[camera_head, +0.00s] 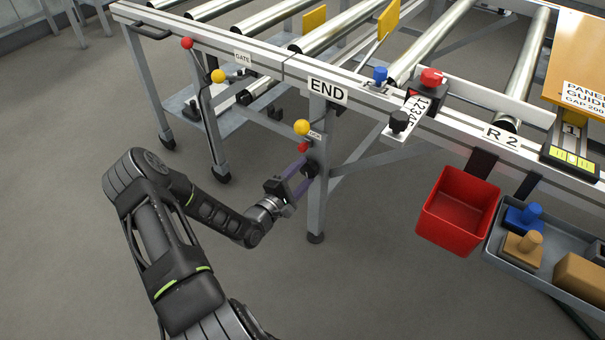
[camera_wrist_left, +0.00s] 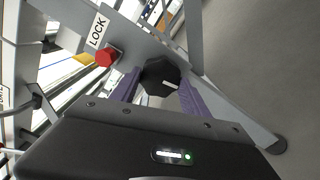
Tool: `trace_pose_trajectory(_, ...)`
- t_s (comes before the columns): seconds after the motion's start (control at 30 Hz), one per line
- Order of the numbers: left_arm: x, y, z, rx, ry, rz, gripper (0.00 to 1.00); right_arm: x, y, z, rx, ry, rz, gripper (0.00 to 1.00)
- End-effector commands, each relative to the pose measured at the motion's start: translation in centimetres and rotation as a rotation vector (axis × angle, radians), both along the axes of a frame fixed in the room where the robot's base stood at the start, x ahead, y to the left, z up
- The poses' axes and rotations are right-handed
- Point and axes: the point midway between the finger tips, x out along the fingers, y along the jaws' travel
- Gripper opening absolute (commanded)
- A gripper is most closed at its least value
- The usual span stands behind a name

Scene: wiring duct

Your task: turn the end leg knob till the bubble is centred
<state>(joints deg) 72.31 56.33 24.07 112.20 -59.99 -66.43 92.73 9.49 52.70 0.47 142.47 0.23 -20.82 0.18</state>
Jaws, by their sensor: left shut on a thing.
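The END leg (camera_head: 318,205) stands upright under the END label (camera_head: 327,91). Its black knob (camera_head: 311,169) sits partway up the leg. In the left wrist view the knob (camera_wrist_left: 161,74) is dark and many-sided with a white mark. My left gripper (camera_head: 303,176) has its purple fingers on either side of the knob and is shut on it. A yellow-green block with dark lines (camera_head: 572,158), which looks like the bubble level, sits on the rail at the far right. The bubble's place is too small to tell. My right gripper is out of view.
A red LOCK button (camera_wrist_left: 107,56) sits close above the knob, beside the LOCK label (camera_wrist_left: 98,30). A yellow ball (camera_head: 302,127) is above it on the leg. A red bin (camera_head: 440,235) and a grey tray (camera_head: 520,262) hang at the right.

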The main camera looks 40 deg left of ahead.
Motion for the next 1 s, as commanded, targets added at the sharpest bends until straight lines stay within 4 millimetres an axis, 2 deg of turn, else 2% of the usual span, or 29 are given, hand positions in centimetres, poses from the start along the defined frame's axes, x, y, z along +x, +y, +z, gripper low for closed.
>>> trace_pose_trajectory(0.27, -0.1, 0.1, -0.1, 0.0, 0.002, 0.002, 0.13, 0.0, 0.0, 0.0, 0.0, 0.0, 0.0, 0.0)
trace_pose_trajectory(0.3, -0.1, 0.1, -0.1, 0.0, 0.002, 0.002, 0.55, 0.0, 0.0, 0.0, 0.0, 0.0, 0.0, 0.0)
trace_pose_trajectory(0.53, 0.0, 0.1, -0.1, 0.001, 0.002, 0.002, 0.74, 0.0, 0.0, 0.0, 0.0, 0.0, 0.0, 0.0)
trace_pose_trajectory(0.83, -0.1, 0.0, 0.0, 0.001, 0.001, 0.001, 0.75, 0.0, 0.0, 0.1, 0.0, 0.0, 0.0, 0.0)
trace_pose_trajectory(1.0, -1.5, 0.0, 0.1, 0.001, 0.003, 0.0, 0.75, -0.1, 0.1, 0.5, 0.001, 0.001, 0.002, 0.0)
